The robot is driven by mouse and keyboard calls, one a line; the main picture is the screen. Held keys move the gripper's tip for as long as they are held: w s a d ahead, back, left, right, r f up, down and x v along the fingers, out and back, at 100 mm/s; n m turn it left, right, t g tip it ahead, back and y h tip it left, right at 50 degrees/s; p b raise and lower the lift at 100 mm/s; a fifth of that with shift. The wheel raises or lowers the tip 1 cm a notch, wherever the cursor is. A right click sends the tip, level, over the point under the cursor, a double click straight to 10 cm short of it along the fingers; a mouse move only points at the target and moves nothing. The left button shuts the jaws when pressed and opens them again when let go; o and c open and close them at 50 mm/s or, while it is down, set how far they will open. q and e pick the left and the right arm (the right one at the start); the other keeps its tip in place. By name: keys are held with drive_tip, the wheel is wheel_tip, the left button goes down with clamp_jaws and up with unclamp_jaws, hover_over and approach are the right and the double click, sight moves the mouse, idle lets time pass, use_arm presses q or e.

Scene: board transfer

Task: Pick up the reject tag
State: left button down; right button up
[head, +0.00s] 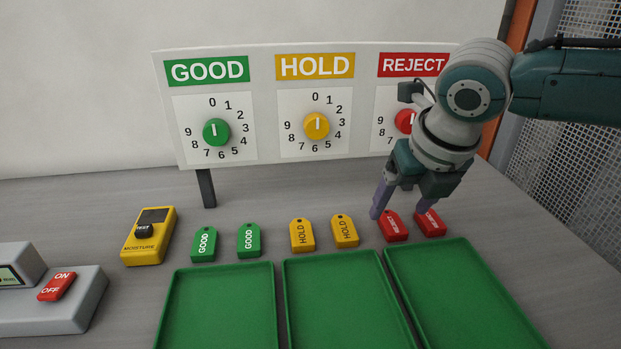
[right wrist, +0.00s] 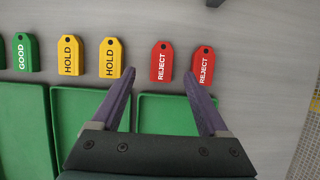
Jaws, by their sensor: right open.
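Two red reject tags lie on the grey table behind the right-hand green tray. The left one (head: 393,227) and the right one (head: 430,223) sit side by side, a small gap apart. In the right wrist view, the left reject tag (right wrist: 161,62) lies between the lines of my fingers, and the right reject tag (right wrist: 202,66) lies just ahead of the right fingertip. My right gripper (head: 396,212) is open and empty, low over the tags; its purple fingers also show in the right wrist view (right wrist: 160,74). My left gripper is not in view.
Yellow hold tags (head: 302,236) and green good tags (head: 204,245) lie in the same row to the left. Green trays (head: 463,290) stand in front. A dial board (head: 265,110) stands behind, close to my right arm. A moisture meter (head: 149,236) and a switch box (head: 75,310) are at left.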

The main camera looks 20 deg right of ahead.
sight(393, 224)
drive_tip(key=b+x, duration=0.1)
drive_tip(key=x, duration=0.3)
drive_tip(key=shift+d+f, duration=0.1)
drive_tip(key=shift+f, duration=0.05)
clamp_jaws()
idle(0.5)
